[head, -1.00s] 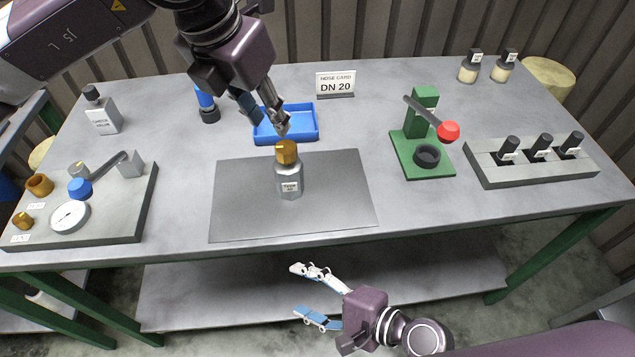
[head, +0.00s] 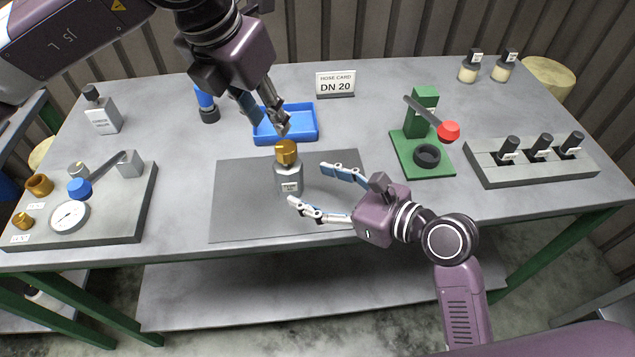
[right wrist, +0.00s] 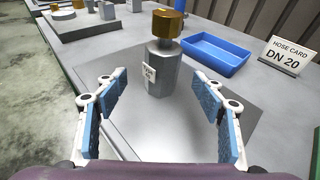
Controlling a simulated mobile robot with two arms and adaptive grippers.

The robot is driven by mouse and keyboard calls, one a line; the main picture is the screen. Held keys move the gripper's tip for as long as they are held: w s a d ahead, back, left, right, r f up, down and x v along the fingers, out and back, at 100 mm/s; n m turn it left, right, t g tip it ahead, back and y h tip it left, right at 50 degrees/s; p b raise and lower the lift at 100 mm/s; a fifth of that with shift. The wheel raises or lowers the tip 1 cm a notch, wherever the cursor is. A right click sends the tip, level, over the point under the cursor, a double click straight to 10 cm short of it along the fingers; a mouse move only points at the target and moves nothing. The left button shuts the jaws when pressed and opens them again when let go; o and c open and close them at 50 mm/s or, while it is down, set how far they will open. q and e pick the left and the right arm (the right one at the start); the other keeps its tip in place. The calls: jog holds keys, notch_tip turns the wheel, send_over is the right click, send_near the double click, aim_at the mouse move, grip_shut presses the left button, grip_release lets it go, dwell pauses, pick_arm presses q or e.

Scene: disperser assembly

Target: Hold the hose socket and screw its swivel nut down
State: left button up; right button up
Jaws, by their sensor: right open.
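The hose socket (head: 289,179) is a grey hexagonal body with a small white label, standing upright on the dark grey mat (head: 240,213). Its brass swivel nut (head: 287,152) sits on top; both also show in the right wrist view, the socket (right wrist: 163,72) and the nut (right wrist: 167,23). My left gripper (head: 281,128) is just above the nut, pointing down; whether its fingers touch the nut or are parted is unclear. My right gripper (head: 306,185) is open to the right of the socket. In the right wrist view the socket stands ahead, between the spread blue-padded fingers.
A blue tray (head: 313,137) lies behind the mat, near the hose card (head: 335,84) reading DN 20. A green press (head: 425,160) with a red-knobbed lever stands right, beside a grey rack (head: 545,172). A gauge plate (head: 110,232) is at left.

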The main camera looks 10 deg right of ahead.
aim_at(289, 174)
jog(key=shift+w+a, duration=0.2)
jog(key=shift+w, duration=0.25)
jog(key=x, duration=0.7)
grip_shut()
jog(key=c, duration=0.7)
grip_release()
jog(key=c, duration=1)
